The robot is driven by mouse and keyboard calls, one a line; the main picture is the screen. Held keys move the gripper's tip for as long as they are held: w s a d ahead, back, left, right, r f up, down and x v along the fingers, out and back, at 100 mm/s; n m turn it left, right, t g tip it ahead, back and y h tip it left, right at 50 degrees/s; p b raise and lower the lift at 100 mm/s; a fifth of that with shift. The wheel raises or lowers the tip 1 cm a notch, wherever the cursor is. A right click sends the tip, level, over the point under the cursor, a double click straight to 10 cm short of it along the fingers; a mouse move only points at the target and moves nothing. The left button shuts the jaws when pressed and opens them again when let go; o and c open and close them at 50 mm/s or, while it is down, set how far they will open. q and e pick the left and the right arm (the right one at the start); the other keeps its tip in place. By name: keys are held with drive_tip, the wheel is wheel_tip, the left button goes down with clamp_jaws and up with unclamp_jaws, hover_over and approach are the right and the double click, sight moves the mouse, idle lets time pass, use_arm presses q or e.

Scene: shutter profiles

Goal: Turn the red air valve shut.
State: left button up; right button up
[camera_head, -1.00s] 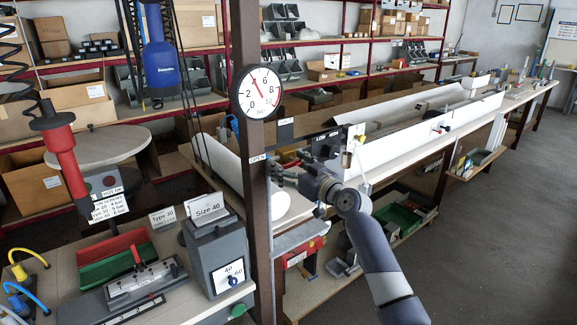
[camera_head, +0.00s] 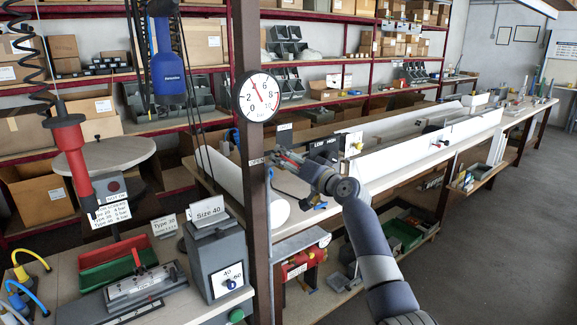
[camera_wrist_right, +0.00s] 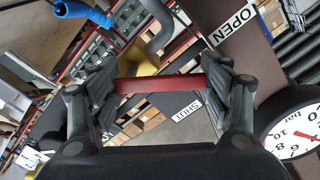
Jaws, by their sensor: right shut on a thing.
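The red air valve handle (camera_wrist_right: 160,84) shows in the right wrist view as a red bar spanning the space between my right gripper's fingers (camera_wrist_right: 163,86). The gripper is shut on it. In the head view my right gripper (camera_head: 285,163) is just right of the dark brown post, by the "OPEN" label (camera_head: 257,161). There the handle is mostly hidden by the fingers. In the wrist view the "OPEN" label (camera_wrist_right: 232,27) is upper right and the "SHUT" label (camera_wrist_right: 186,112) is below the handle. A yellowish valve body (camera_wrist_right: 150,65) shows partly behind it. My left gripper is not in view.
A round pressure gauge (camera_head: 259,96) sits on the brown post (camera_head: 254,215) above the valve. A grey "Size 40" box (camera_head: 218,250) stands left of the post. A red tool (camera_head: 72,155) and a blue tool (camera_head: 168,65) hang at the left. A long workbench lies behind my right arm.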

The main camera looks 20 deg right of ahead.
drive_tip(key=shift+d+r+m, duration=0.2)
drive_tip(key=shift+r+m, duration=0.1)
drive_tip(key=shift+m, duration=0.7)
drive_tip(key=m, duration=0.1)
drive_tip(key=m+p, duration=0.1)
drive_tip(key=shift+w+d+r+m, duration=0.2)
drive_tip(key=shift+d+m, duration=0.1)
drive_tip(key=shift+m, duration=0.1)
use_arm(q)
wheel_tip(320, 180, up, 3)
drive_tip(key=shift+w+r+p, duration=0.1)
drive_tip(key=shift+p, duration=0.85)
use_arm(e)
drive_tip(key=m, duration=0.2)
drive_tip(key=d+m, duration=0.1)
drive_tip(key=m, duration=0.2)
drive_tip(key=shift+w+d+r, duration=0.1)
drive_tip(key=shift+w+d, duration=0.05)
drive_tip(key=shift+w, duration=0.05)
drive_tip(key=shift+m, duration=0.3)
drive_tip(key=o, duration=1.5)
drive_tip(key=shift+d, duration=0.1)
drive_tip(key=shift+s, duration=0.1)
drive_tip(key=v, duration=1.1)
drive_tip(key=shift+s+d, duration=0.15)
drive_tip(key=shift+s, duration=0.2)
